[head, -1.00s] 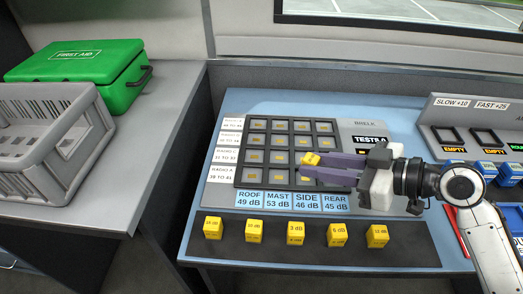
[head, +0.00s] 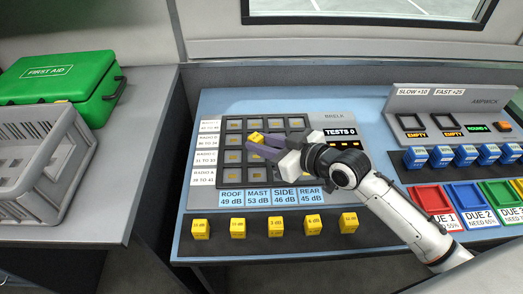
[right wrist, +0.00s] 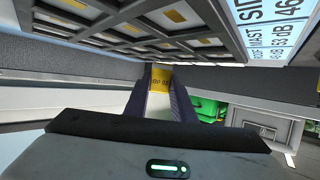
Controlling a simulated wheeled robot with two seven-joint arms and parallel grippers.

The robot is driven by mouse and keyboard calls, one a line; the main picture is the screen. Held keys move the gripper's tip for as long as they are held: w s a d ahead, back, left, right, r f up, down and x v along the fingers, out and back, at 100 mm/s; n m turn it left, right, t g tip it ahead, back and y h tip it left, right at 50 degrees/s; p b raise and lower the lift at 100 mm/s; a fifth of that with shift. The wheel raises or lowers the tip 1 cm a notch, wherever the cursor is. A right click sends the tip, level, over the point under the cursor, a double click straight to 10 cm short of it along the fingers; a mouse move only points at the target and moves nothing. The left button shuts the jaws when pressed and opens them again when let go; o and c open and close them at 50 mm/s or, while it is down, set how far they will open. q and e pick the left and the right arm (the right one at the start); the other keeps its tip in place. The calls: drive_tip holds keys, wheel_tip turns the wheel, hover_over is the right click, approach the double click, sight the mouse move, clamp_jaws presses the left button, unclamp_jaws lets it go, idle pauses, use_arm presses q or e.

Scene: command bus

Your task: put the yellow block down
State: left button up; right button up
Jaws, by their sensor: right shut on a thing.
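My right gripper (head: 262,146) is shut on a yellow block (head: 257,138), held at its fingertips over the dark grid of square slots (head: 230,157) on the grey board. The block also shows between the fingers in the right wrist view (right wrist: 161,77), with partly readable print on its face. The grid's slots show yellowish centres. The fingers and arm cover part of the grid's right side. I cannot tell whether the held block touches the board. My left gripper is not in view.
Several other yellow blocks (head: 275,227) stand in a row on the dark strip along the front. Blue blocks (head: 466,155) and coloured trays (head: 468,196) are at right. A grey crate (head: 84,150) and green first aid box (head: 58,80) sit on the left counter.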

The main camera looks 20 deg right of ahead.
sight(262, 160)
drive_tip(key=shift+f, duration=1.4)
clamp_jaws()
drive_tip(key=shift+f, duration=0.15)
drive_tip(key=o, duration=1)
unclamp_jaws()
